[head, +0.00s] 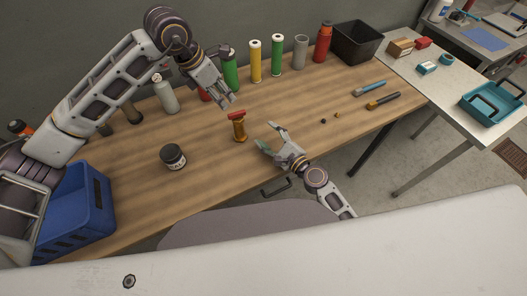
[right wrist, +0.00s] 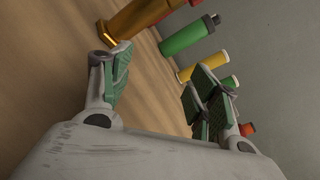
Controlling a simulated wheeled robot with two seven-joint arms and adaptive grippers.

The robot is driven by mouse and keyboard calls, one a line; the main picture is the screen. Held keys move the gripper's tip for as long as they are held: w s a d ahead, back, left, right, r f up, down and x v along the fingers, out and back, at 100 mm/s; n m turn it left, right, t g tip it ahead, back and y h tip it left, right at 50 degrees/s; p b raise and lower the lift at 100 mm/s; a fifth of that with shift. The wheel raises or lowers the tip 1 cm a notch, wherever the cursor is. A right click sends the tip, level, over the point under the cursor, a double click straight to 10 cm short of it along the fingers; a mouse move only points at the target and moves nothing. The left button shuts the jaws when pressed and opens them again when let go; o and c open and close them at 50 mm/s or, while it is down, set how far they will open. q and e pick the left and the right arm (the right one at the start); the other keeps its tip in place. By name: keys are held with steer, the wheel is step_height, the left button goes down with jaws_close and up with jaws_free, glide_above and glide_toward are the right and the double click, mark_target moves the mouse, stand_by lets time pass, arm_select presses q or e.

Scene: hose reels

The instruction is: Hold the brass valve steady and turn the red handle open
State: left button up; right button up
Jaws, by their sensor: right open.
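The brass valve (head: 239,131) stands upright on the wooden workbench, with its red handle (head: 236,115) on top. In the right wrist view the valve (right wrist: 130,18) shows at the top edge, partly cut off, beyond the left finger. My right gripper (head: 268,137) is open and empty, just right of the valve, its fingers pointing toward it; its parted fingers also show in the right wrist view (right wrist: 155,75). My left gripper (head: 229,99) is above and behind the valve, fingers pointing down toward the handle and apart from it. Its finger gap is unclear.
A dark jar (head: 172,157) stands left of the valve and a blue crate (head: 75,215) at the bench's left end. Several bottles, including a yellow one (head: 255,62), line the back near a black bin (head: 357,42). Screwdrivers (head: 383,100) lie right; the bench front is clear.

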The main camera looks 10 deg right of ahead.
mark_target(242, 132)
steer(key=s+m, duration=0.1)
steer(key=s+a+m, duration=0.1)
steer(key=s+m, duration=0.1)
steer(key=s+a+m+y, duration=0.1)
steer(key=m, duration=0.1)
steer(key=shift+s+a+f, duration=0.2)
steer(key=shift+s+a, duration=0.05)
steer(key=shift+s, duration=0.05)
steer(key=shift+s+a+r+m, duration=0.15)
steer(key=shift+s+m, duration=0.3)
steer(key=shift+m, duration=0.2)
steer(key=shift+s+a+r+m, duration=0.1)
steer(key=shift+s+m, duration=0.3)
steer(key=shift+m, duration=0.25)
steer(key=shift+w+a, duration=0.1)
steer(key=shift+w, duration=0.05)
steer(key=shift+r+x, duration=0.15)
steer(key=shift+x, duration=3.25)
steer(key=shift+r+x, duration=0.15)
steer(key=shift+x, duration=3.2)
steer(key=shift+c, duration=0.2)
